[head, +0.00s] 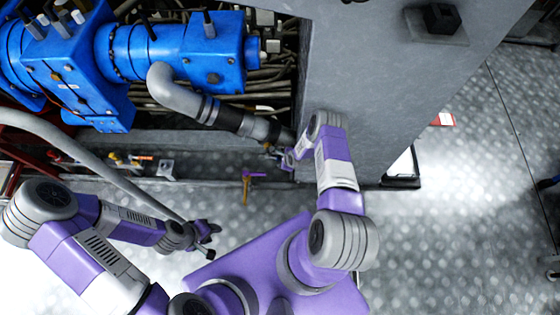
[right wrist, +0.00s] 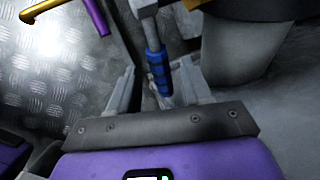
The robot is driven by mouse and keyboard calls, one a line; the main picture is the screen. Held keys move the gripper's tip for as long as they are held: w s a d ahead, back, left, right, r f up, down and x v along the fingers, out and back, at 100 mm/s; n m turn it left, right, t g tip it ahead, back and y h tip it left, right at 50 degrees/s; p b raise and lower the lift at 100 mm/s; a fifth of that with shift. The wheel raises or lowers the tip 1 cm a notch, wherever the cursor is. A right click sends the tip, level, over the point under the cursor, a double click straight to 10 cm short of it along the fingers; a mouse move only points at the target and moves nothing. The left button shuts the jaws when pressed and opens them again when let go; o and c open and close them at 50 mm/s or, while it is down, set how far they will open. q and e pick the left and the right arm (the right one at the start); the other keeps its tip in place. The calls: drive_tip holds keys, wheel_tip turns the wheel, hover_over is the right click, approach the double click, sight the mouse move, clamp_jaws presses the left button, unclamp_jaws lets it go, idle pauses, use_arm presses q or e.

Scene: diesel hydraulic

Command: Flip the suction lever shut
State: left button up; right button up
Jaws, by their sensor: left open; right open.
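A lever with a blue ribbed grip (right wrist: 158,70) hangs from a grey metal stem in the right wrist view. My right gripper (right wrist: 156,88) is open, with one finger on each side of this blue grip; I cannot tell whether they touch it. In the head view the right gripper (head: 289,160) is small, beside the end of the grey pipe, and the blue grip is hard to make out there. I cannot read any label naming the suction lever. My left gripper (head: 208,232) is open and empty above the floor.
A purple handle on a brass pipe (head: 247,186) stands left of my right gripper. The blue pump (head: 180,55) and grey pipe (head: 195,100) lie behind. A large grey cabinet (head: 380,80) stands close on the right.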

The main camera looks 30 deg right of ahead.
drive_tip(key=shift+b+x, duration=0.6)
drive_tip(key=shift+x, duration=1.1)
drive_tip(key=shift+c, duration=0.3)
clamp_jaws()
